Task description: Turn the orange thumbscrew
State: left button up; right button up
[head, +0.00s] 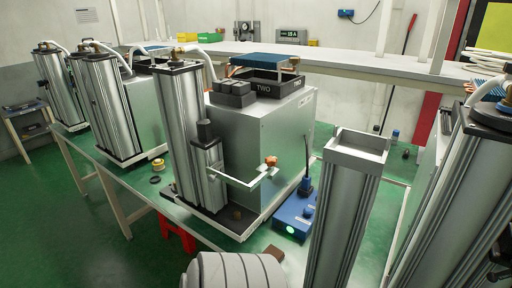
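The orange thumbscrew (271,161) sits at the far end of a thin pale bracket (240,182). I cannot make out either of my grippers in the head view.
A blue box with a green light (294,214) stands right of the bracket. An open-topped silver column (345,200) rises in front at right. More columns (105,105) stand at left on the table. A yellow ring (158,165) lies near the table's front edge.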

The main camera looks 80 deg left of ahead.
aim_at(271, 161)
jog(key=k, duration=0.6)
jog(key=u, duration=0.7)
